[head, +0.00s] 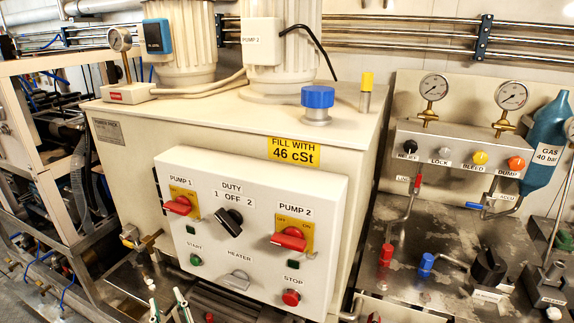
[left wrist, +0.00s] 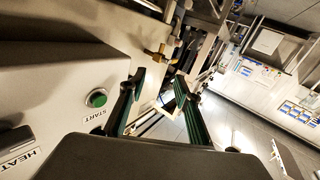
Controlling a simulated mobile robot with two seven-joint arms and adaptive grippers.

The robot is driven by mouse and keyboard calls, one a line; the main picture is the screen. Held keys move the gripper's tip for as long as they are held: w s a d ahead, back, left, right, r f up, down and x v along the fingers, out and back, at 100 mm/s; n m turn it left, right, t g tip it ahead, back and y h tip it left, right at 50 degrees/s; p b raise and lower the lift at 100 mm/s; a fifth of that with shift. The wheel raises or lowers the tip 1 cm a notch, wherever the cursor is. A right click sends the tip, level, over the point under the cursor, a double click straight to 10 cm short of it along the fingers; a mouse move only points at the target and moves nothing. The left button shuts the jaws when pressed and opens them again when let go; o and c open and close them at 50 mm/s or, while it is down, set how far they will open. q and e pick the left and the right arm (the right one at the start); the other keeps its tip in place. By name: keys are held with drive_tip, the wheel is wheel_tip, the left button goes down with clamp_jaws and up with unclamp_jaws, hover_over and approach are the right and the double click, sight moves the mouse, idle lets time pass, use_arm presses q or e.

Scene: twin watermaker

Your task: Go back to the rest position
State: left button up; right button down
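My left gripper (head: 168,299) shows at the bottom edge of the head view, below the lower left corner of the white control box (head: 335,205). In the left wrist view its two green-and-black fingers (left wrist: 160,82) stand apart with nothing between them. The green START button (left wrist: 96,98) is to the left of the fingers there, and the fingers look clear of it. The START button also shows in the head view (head: 195,260). My right gripper does not show in either view.
The box carries red PUMP 1 (head: 178,206) and PUMP 2 (head: 289,239) handles, a black DUTY knob (head: 229,218) and a red STOP button (head: 291,297). A gauge panel (head: 460,148) stands at right. A brass fitting (left wrist: 155,57) is beyond the left fingers.

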use_arm(q)
drive_tip(key=s+d+f+m+t+h, duration=0.35)
drive_tip(key=s+d+m+h, duration=0.35)
drive_tip(key=d+m+h, duration=0.4)
drive_tip(key=s+a+f+m+g+h, duration=0.1)
drive_tip(key=s+f+g, duration=0.6)
drive_tip(key=s+f, duration=0.4)
wheel_tip(320, 180, down, 3)
drive_tip(key=shift+s+a+f+g, duration=0.1)
drive_tip(key=shift+s+a+g, duration=0.15)
drive_tip(key=shift+a+g, duration=0.1)
